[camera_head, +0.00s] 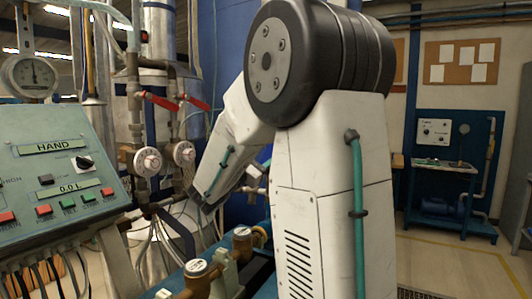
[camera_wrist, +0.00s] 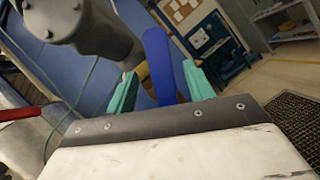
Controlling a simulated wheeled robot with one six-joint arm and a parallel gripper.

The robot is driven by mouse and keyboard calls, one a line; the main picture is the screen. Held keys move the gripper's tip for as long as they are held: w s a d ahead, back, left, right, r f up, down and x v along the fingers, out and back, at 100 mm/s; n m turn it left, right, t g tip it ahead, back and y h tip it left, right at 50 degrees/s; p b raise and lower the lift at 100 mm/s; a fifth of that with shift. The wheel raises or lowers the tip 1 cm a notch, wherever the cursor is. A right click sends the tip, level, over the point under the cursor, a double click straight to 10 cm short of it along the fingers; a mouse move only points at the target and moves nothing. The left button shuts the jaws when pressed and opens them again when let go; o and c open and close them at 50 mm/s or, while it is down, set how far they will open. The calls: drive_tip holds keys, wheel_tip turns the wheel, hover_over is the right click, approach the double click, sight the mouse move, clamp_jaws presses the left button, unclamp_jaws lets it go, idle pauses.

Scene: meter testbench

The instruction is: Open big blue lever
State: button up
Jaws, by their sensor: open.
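The big blue lever (camera_wrist: 158,62) stands upright in the wrist view, a little left of the middle. My gripper (camera_wrist: 160,84) is open, with one teal finger on each side of the lever. The lever shows between the fingers, with a gap on at least the right side. I cannot tell whether the left finger touches it. The lower end of the lever is hidden behind the gripper body.
In the head view, pipes with two red levers (camera_head: 157,101) and white dials stand left of my arm. A control panel (camera_head: 60,165) is at the left, with brass meters (camera_head: 196,268) in front. In the wrist view a grey pipe (camera_wrist: 95,30) is close behind the left finger.

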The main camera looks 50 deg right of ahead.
drive_tip(key=c, duration=0.5)
drive_tip(key=shift+s+a+r+m, duration=0.2)
drive_tip(key=shift+a+r+m, duration=0.1)
drive_tip(key=shift+a+r, duration=0.85)
clamp_jaws()
drive_tip(key=s+a+f+n+g+y, duration=0.1)
drive_tip(key=s+a+n+y, duration=0.15)
drive_tip(key=n, duration=0.65)
drive_tip(key=s+a+f+n+y, duration=0.15)
drive_tip(key=n+y, duration=0.25)
drive_tip(key=n, duration=0.5)
drive_tip(key=w+d, duration=0.1)
drive_tip(key=d, duration=0.8)
drive_tip(key=shift+w+d+r+h, duration=0.35)
drive_tip(key=shift+w+d+r, duration=0.05)
